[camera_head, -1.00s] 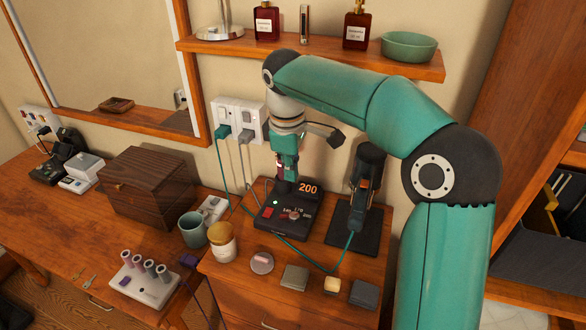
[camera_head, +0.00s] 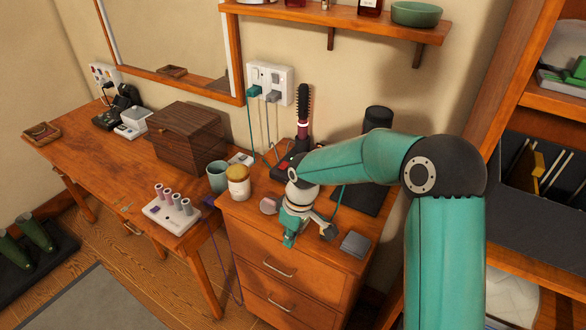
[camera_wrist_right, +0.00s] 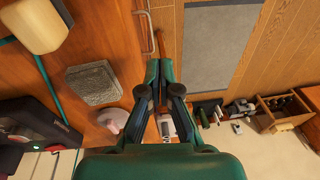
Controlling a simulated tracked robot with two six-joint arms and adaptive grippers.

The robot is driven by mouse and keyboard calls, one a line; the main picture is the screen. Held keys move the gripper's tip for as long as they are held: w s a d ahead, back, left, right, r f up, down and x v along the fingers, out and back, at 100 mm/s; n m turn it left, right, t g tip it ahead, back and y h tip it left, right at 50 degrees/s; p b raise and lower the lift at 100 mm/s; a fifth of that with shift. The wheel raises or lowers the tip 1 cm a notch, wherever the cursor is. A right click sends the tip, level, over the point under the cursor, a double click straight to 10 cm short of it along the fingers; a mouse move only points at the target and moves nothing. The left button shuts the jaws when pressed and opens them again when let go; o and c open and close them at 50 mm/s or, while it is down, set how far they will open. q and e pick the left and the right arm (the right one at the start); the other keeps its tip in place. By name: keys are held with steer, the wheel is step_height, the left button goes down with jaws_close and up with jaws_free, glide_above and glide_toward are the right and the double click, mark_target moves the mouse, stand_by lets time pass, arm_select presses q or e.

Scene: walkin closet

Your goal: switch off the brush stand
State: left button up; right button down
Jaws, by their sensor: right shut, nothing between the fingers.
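The brush stand (camera_head: 281,165) is a black base at the back of the drawer unit, with a round dark brush (camera_head: 303,110) upright at it. My arm hides much of the base, including its display. A black device with a red mark (camera_wrist_right: 30,125) shows at the left of the right wrist view. My right gripper (camera_head: 288,240) is at the drawer unit's front edge, pointing down, away from the stand. Its fingers are together and empty, as the right wrist view also shows (camera_wrist_right: 158,65). My left gripper is not in view.
A jar (camera_head: 238,185) and a green cup (camera_head: 217,177) stand left of my gripper. A grey block (camera_head: 355,244) lies to its right. Wall sockets (camera_head: 270,82) with plugged cords are behind. A dark mat (camera_head: 362,197) with a black object lies back right.

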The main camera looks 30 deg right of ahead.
steer(key=s+a+f+m+y+b, duration=0.1)
steer(key=s+a+f, duration=0.25)
steer(key=f, duration=0.35)
steer(key=s+a+f+m+b, duration=0.1)
steer(key=s+a+f+b, duration=0.2)
steer(key=f, duration=0.4)
steer(key=s+a+f+m+y, duration=0.1)
steer(key=s+a+f, duration=0.3)
steer(key=f, duration=0.2)
arm_select(q)
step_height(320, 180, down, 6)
steer(key=b, duration=0.2)
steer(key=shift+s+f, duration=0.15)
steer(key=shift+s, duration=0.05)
arm_select(e)
steer(key=s+a+f+m, duration=0.3)
steer(key=s+f, duration=0.4)
steer(key=s, duration=0.2)
steer(key=shift+a+m, duration=0.35)
steer(key=shift+m, duration=0.05)
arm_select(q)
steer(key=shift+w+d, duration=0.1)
